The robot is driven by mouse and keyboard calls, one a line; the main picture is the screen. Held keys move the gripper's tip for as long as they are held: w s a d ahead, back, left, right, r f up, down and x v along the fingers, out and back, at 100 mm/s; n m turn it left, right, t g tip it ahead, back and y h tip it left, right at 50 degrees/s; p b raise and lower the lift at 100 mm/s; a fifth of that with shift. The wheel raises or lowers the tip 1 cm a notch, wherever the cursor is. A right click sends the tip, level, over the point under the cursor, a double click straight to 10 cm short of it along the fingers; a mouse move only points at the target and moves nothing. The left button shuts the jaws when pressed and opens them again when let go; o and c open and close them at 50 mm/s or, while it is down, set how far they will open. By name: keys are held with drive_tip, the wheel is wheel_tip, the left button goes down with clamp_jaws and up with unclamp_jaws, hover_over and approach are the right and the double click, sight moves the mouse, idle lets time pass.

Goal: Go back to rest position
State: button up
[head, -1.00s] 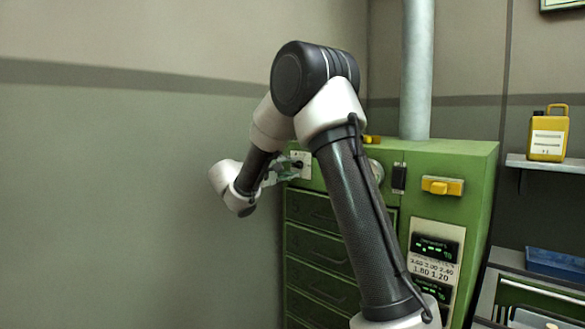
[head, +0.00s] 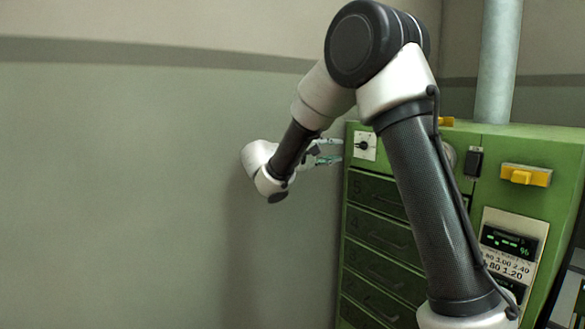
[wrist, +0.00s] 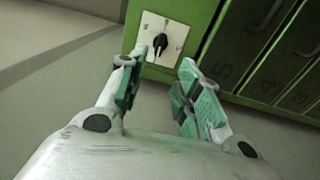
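My gripper (wrist: 158,88) is open and empty in the wrist view, its two green-padded fingers apart. Past the fingertips is a black rotary knob (wrist: 160,42) on a white square plate (wrist: 151,27). The gap between fingers and knob shows no contact that I can make out.
Numbered green drawers (head: 372,236) run down the cabinet below the knob. A yellow switch (head: 526,175) and a digital display panel (head: 508,244) are on the cabinet's right part. A grey pipe (head: 498,60) rises behind. A bare wall (head: 120,180) fills the left.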

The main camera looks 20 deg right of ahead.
drive_tip(key=s+d+f+n+g+y, duration=0.1)
drive_tip(key=s+d+f+g+y, duration=0.2)
drive_tip(key=s+f, duration=0.4)
drive_tip(key=s+d+f+g+y, duration=0.1)
drive_tip(key=s+f+g+y, duration=0.2)
drive_tip(key=s+f+y, duration=0.45)
drive_tip(key=s+a+r+m+t+y, duration=0.1)
drive_tip(key=s+r+m+t+y, duration=0.1)
drive_tip(key=s, duration=0.9)
drive_tip(key=s+a+r+m+t+y, duration=0.1)
drive_tip(key=s+r+m+t+y, duration=0.1)
drive_tip(key=s, duration=0.9)
drive_tip(key=shift+s+a+m+y, duration=0.2)
drive_tip(key=shift+a+m+y, duration=0.3)
drive_tip(key=shift+y, duration=0.75)
drive_tip(key=shift+r, duration=0.1)
drive_tip(key=shift+c, duration=0.2)
